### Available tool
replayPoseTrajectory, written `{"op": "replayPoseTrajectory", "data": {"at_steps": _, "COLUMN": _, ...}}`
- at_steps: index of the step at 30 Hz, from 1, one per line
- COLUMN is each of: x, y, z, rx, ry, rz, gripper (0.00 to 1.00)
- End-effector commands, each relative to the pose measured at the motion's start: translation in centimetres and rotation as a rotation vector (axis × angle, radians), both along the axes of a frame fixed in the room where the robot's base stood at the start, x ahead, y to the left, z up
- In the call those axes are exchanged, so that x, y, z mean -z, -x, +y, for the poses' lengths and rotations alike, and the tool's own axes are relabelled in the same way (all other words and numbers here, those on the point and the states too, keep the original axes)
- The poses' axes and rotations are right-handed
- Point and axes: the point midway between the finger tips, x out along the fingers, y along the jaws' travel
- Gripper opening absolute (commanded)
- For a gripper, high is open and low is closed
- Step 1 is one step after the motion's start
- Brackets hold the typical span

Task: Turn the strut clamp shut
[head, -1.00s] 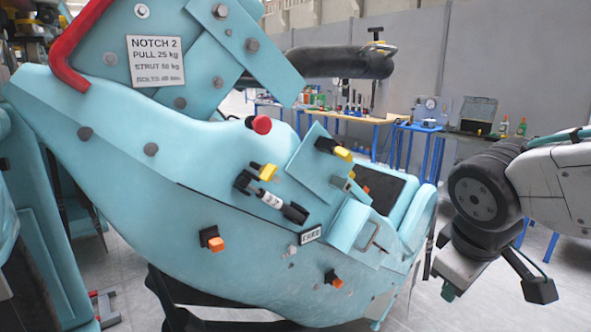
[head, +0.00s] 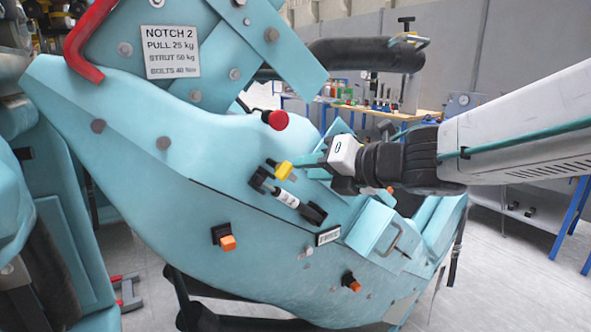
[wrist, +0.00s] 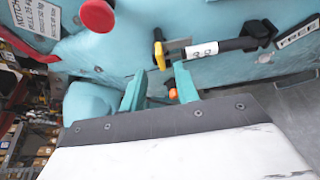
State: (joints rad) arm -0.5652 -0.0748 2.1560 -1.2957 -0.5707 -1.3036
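The strut (head: 286,196), a short rod with black ends and a white label, lies on the teal car body. At its upper left end is a black clamp with a yellow lever (head: 284,171). In the wrist view the yellow lever (wrist: 159,54) stands just beyond the fingertips, in line with the gap, with the strut (wrist: 205,49) to its right. My gripper (head: 300,164) comes in from the right, its teal fingers close to the lever. In the wrist view my gripper (wrist: 160,82) is open with nothing between its fingers. Contact with the lever cannot be told.
A red knob (head: 277,119) is above the clamp. A "FREE" label (wrist: 299,33) is beside the strut's far end. A red handle (head: 80,45) and notch plate (head: 171,51) are upper left.

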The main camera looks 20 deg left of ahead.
Motion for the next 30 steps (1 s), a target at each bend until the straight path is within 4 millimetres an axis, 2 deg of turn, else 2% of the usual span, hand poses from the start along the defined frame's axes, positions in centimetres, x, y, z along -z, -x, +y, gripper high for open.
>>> {"op": "replayPoseTrajectory", "data": {"at_steps": 3, "x": 0.7, "y": -0.8, "z": 1.9, "rx": -0.001, "ry": 0.002, "rz": 0.003, "gripper": 0.31}}
{"op": "replayPoseTrajectory", "data": {"at_steps": 9, "x": 1.4, "y": -1.9, "z": 4.1, "rx": 0.002, "ry": -0.001, "rz": 0.004, "gripper": 0.31}}
{"op": "replayPoseTrajectory", "data": {"at_steps": 20, "x": 1.6, "y": -2.3, "z": 4.8, "rx": 0.003, "ry": -0.001, "rz": 0.003, "gripper": 0.31}}
{"op": "replayPoseTrajectory", "data": {"at_steps": 21, "x": 1.6, "y": -2.3, "z": 4.8, "rx": 0.003, "ry": -0.001, "rz": 0.003, "gripper": 0.28}}
{"op": "replayPoseTrajectory", "data": {"at_steps": 24, "x": 1.6, "y": -2.3, "z": 4.8, "rx": 0.003, "ry": -0.001, "rz": 0.003, "gripper": 0.0}}
{"op": "replayPoseTrajectory", "data": {"at_steps": 30, "x": 1.6, "y": -2.3, "z": 4.8, "rx": 0.003, "ry": -0.001, "rz": 0.004, "gripper": 0.0}}
